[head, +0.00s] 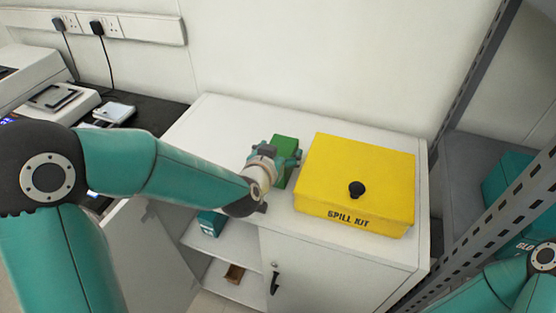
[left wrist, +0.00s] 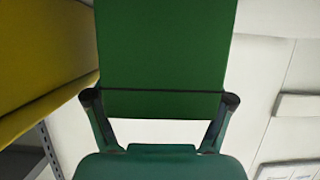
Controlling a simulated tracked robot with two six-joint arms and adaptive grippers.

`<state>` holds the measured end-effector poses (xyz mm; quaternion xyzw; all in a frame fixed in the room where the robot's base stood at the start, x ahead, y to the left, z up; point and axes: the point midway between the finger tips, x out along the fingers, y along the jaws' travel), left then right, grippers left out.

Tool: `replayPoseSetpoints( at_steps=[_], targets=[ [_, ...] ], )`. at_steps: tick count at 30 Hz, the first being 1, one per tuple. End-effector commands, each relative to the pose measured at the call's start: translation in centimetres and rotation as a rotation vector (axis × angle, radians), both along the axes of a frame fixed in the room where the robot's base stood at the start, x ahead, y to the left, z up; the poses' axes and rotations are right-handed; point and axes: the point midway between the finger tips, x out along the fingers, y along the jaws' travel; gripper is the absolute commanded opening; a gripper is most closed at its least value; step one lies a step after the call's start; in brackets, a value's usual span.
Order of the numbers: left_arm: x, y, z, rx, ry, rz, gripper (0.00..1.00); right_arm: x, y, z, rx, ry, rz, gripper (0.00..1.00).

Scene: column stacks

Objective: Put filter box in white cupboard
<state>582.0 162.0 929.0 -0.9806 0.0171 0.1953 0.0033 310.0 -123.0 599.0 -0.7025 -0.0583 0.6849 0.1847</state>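A green box (head: 285,146), which I take to be the filter box, is on the white cupboard's top, left of the yellow spill kit. My left gripper (head: 276,156) is at this box. In the left wrist view the green box (left wrist: 165,45) fills the space between the fingertips (left wrist: 160,99), which meet its two sides with no gap visible. Whether it is lifted off the top cannot be told. The white cupboard (head: 218,112) has its left door (head: 150,255) open, showing shelves. My right arm shows at the lower right; its gripper is out of view.
The yellow spill kit box (head: 335,170) stands close to the green box. Inside the cupboard are a teal box (head: 210,222) and a small brown item (head: 234,273). A grey metal rack (head: 470,235) stands at the right, and a dark bench (head: 150,117) at the left.

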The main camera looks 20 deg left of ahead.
Motion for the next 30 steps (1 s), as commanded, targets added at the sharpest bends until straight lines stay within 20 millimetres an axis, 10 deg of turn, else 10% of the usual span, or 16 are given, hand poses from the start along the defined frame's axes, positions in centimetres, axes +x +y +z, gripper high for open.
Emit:
replayPoseSetpoints(
  at_steps=[9, 20, 30],
  targets=[
    [0.0, 0.0, 0.0, 0.000, 0.001, 0.000, 0.24, 0.0, 0.0, 0.0, 0.000, 0.000, 0.000, 0.93],
    [-0.1, 0.0, 0.5, 0.000, 0.002, 0.001, 0.24, 0.0, 0.0, 0.2, 0.000, 0.000, 0.000, 0.93],
    [0.0, 0.1, 5.4, -0.001, -0.005, 0.003, 0.24, 0.0, 0.0, 1.6, 0.000, 0.000, 0.000, 0.93]
  ],
)
